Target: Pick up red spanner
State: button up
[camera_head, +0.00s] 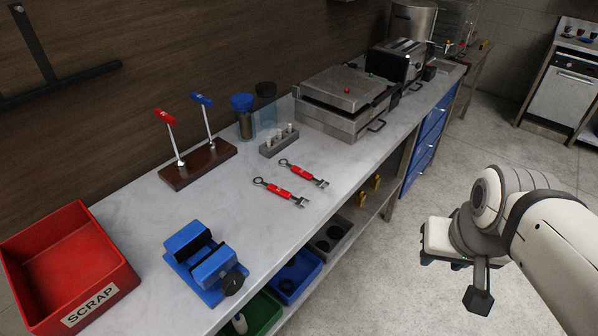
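Two spanners with red handles lie flat on the grey bench top, side by side. The nearer red spanner (281,192) has a ring end to the left and an open jaw to the right. The farther red spanner (304,174) lies just beyond it at a similar angle. My gripper (447,260) hangs over the floor at the right, off the bench and well apart from both spanners. Its fingers are seen too poorly to tell whether they are open or shut.
On the bench (130,238) are a red SCRAP bin (72,262), a blue vise (205,265), a wooden stand (198,165) with two upright T-handled tools, a grey block with pegs (279,142) and a metal press (344,95). Bare bench top surrounds the spanners.

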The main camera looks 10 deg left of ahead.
aim_at(273, 188)
jog(key=k, duration=1.3)
jog(key=u, duration=0.35)
jog(key=i, duration=1.65)
jog(key=u, duration=0.05)
